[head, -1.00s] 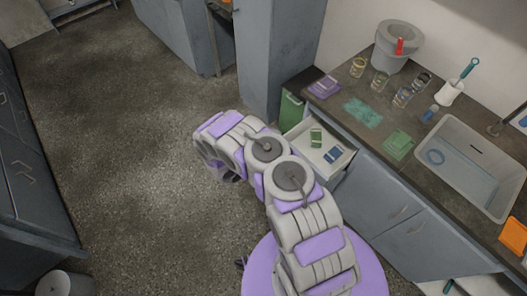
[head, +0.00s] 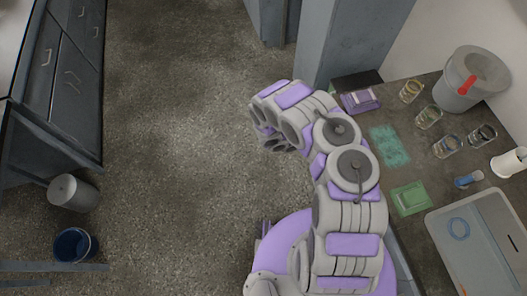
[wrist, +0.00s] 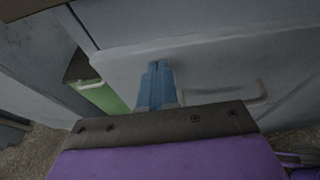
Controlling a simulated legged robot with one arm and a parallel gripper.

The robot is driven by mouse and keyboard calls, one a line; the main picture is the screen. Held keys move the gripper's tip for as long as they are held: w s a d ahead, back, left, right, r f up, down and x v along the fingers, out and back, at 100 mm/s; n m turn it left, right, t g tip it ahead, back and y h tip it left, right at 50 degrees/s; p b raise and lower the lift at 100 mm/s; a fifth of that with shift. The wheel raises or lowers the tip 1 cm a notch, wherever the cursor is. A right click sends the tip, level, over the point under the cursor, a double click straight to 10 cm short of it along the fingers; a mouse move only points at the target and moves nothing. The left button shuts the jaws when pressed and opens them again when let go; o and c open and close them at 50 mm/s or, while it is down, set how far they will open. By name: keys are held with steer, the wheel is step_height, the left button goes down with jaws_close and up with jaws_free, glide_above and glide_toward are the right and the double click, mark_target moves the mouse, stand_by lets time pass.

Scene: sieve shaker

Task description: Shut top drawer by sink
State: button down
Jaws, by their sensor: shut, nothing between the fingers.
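The drawer by the sink (head: 468,230) does not show in the head view, where my arm covers that part of the counter front. In the wrist view, a pale grey front panel (wrist: 205,65) with a thin bar handle (wrist: 252,104) fills the middle; I cannot tell for sure whether it is the top drawer's front. My gripper (wrist: 158,66) has its blue fingers together, empty, pointing at this panel left of the handle. Whether they touch it is unclear. In the head view, my gripper (head: 277,145) is a dark shape at the arm's left end.
The counter holds glass jars (head: 428,117), a green pad (head: 409,198) and a grey bucket (head: 462,95). A tall grey column (head: 350,45) stands behind my arm. Open floor (head: 170,150) lies left.

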steer(key=shift+w+d+r, duration=0.15)
steer(key=shift+w+d, duration=0.05)
steer(key=shift+d, duration=0.05)
stand_by(0.3)
steer(key=f+p+v, duration=0.1)
steer(key=p+v, duration=0.2)
steer(key=v, duration=1)
steer(key=shift+a, duration=0.6)
steer(key=shift+a, duration=0.15)
